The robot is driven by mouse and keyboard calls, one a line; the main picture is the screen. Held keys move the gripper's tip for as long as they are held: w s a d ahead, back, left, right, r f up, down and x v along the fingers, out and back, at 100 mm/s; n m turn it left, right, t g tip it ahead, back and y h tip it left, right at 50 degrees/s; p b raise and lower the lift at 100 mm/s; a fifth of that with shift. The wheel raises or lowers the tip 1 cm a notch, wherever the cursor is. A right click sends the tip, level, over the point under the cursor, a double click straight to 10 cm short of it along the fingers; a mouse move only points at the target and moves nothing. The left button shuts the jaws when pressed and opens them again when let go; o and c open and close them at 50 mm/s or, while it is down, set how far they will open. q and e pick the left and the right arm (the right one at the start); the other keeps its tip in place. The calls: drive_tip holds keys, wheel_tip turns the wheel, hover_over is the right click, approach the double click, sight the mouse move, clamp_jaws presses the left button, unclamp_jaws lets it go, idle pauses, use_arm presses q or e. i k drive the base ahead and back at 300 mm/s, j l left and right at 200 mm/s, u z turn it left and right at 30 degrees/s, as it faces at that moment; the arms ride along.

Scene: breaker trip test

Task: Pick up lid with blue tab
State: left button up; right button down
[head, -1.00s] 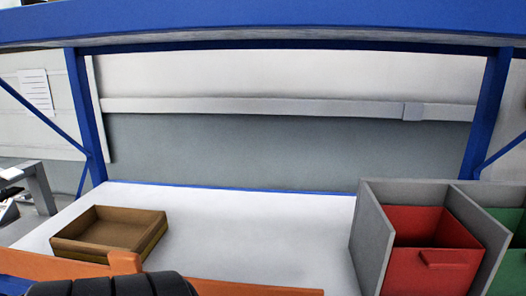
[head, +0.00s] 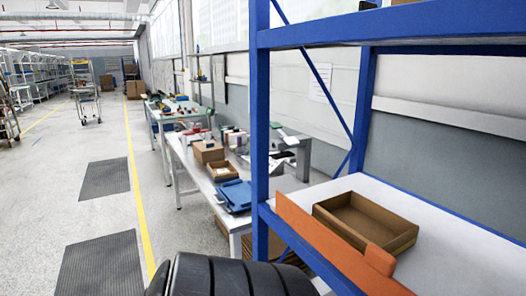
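I cannot make out a lid with a blue tab in the head view. A blue flat tray-like thing (head: 234,195) lies on the near grey workbench, but I cannot tell whether it is a lid. Neither of my grippers shows. A black ribbed part, which looks like my own arm, fills the bottom middle of the view.
A blue-framed shelf unit (head: 261,120) stands close on the right, with an open brown box (head: 365,222) and an orange front strip (head: 325,243) on its white shelf. Workbenches (head: 190,160) run along the wall. The floor aisle (head: 60,185) at left is clear, with dark mats.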

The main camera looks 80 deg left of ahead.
sight(207, 151)
drive_tip(key=u, duration=3.05)
